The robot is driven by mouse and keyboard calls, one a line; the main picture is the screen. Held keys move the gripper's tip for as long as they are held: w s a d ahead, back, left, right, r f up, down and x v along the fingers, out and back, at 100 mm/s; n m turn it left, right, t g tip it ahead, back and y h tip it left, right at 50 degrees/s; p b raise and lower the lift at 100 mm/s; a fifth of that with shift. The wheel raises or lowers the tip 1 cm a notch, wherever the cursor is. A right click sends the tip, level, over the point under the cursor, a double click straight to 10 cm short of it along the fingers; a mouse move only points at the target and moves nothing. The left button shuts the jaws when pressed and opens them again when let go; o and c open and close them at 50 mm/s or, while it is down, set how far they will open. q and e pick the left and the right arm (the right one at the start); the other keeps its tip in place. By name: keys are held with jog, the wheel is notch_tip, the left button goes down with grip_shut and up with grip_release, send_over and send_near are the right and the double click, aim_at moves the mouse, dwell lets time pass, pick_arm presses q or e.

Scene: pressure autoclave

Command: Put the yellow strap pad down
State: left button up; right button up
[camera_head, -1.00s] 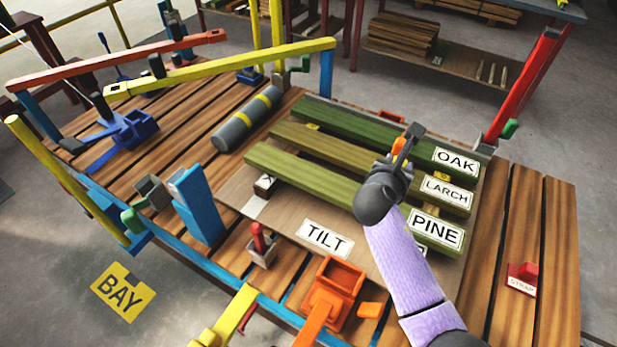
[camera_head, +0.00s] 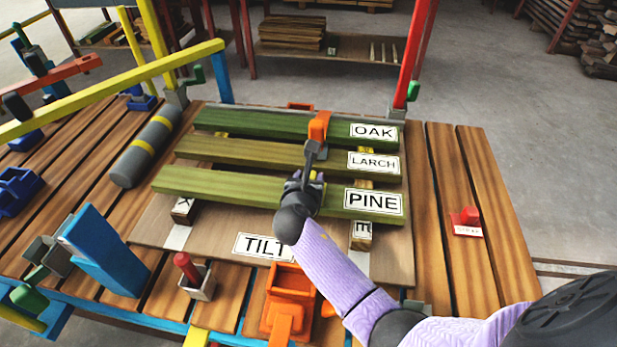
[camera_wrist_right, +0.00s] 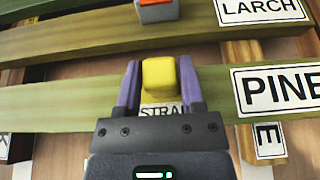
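The yellow strap pad (camera_wrist_right: 160,76) is a small block with a white tag reading STRAP, partly cut off. In the right wrist view it sits between the purple fingers of my right gripper (camera_wrist_right: 161,86), which appear to press both its sides. The pad is over the green PINE board (camera_wrist_right: 60,106); whether it touches the wood I cannot tell. In the head view my right gripper (camera_head: 309,177) is over the PINE board (camera_head: 240,188), left of its label, and mostly hides the pad. My left gripper is not in view.
An orange block (camera_head: 318,126) with a grey stem stands just beyond my right gripper, near the LARCH board (camera_head: 250,152) and OAK board (camera_head: 270,124). An orange open box (camera_head: 290,280) is in front. A red STRAP-tagged piece (camera_head: 467,221) is on clear planks at right.

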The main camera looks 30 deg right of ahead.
jog(key=shift+o, duration=1.5)
jog(key=shift+r, duration=0.15)
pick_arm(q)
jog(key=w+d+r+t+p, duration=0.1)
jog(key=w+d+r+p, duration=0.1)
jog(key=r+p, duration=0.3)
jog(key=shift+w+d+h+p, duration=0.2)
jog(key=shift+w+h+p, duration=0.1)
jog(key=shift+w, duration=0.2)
pick_arm(e)
jog(key=v, duration=1.2)
